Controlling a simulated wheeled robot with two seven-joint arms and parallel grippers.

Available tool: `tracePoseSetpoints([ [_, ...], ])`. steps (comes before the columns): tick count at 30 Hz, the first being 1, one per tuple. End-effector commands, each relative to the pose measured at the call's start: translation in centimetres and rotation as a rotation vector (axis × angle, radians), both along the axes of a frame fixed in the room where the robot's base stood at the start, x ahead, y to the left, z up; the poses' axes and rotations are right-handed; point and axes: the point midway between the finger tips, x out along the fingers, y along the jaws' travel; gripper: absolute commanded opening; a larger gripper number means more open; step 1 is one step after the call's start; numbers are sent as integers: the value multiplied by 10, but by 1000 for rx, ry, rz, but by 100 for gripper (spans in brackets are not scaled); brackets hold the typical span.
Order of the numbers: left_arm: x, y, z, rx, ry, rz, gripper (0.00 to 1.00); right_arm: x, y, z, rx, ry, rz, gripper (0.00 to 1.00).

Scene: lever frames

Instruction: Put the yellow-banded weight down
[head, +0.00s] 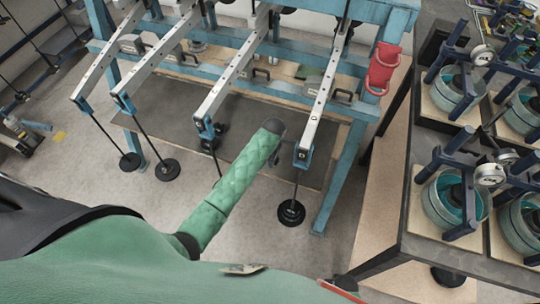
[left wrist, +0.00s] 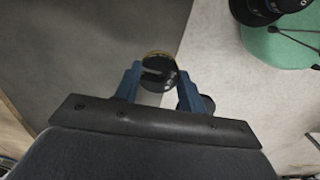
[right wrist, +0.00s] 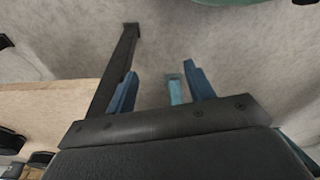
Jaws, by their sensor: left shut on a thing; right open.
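The yellow-banded weight (left wrist: 158,68) is a dark slotted disc with a yellow edge on its far rim. It sits between the blue fingertips of my left gripper (left wrist: 157,85), which is shut on it. A grey surface and pale floor lie below; I cannot tell how high the weight is held. In the head view my green arm reaches to the lever frame (head: 270,50), and the gripper and weight are hidden. My right gripper (right wrist: 161,88) is open and empty above the floor, and is not seen in the head view.
Rods with black discs hang from the lever ends, one at right (head: 291,212) and one at left (head: 167,169). A table (head: 420,235) with several teal pots stands at right. Open floor (head: 110,185) lies at left.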

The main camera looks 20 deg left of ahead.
Motion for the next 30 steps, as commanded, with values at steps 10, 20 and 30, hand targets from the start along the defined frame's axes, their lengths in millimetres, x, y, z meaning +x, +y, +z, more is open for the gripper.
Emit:
tracePoseSetpoints([
  [10,29,15,-20,0,2,-1,6,-2,-5,-17,-5,-12,3,53],
  [20,29,15,-56,1,1,-2,6,-9,-12,-42,-14,-25,8,53],
  [30,29,15,-60,0,0,-1,6,-10,-13,-44,-13,-28,8,53],
])
